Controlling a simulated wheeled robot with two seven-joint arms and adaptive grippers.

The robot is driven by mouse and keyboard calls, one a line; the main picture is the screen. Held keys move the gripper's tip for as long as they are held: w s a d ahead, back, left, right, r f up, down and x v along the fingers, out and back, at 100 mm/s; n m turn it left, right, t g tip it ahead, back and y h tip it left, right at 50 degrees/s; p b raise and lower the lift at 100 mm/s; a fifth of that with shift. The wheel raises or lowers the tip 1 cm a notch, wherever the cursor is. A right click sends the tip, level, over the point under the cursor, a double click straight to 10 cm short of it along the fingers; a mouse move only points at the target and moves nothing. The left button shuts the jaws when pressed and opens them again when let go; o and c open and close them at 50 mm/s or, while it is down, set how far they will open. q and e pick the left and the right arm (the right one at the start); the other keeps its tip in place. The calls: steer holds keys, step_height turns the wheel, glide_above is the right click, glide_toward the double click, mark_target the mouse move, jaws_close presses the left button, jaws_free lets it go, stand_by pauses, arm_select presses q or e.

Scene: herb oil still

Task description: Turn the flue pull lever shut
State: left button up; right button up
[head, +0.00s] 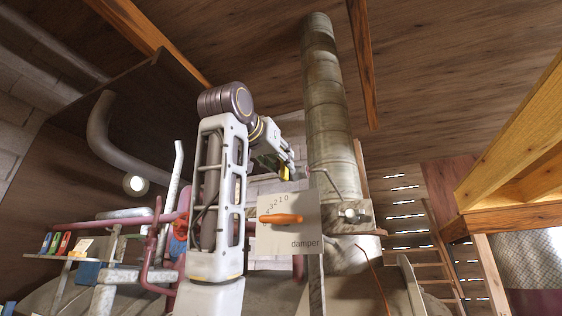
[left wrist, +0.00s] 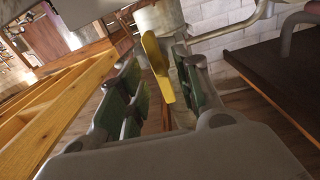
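A thin yellow paddle, which looks like the lever's handle, shows between my fingers in the left wrist view (left wrist: 157,66). In the head view a small yellow piece (head: 284,157) shows at my left gripper (head: 288,168), beside the flue pipe (head: 328,100). My left gripper, also in the left wrist view (left wrist: 155,95), is open, with gaps between its green-padded fingers and the paddle. A thin rod stands up from a metal fitting (head: 354,215) on the pipe; its link to the paddle is unclear. My right gripper is not in view.
Red pipework (head: 152,250) is left of my arm. Wooden beams (head: 515,150) are at the right, and a dark panel (left wrist: 285,70) is at the right in the wrist view.

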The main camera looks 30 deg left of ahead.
arm_select(q)
steer(key=s, duration=1)
steer(key=shift+s+d, duration=0.3)
steer(key=shift+s, duration=0.1)
stand_by(0.3)
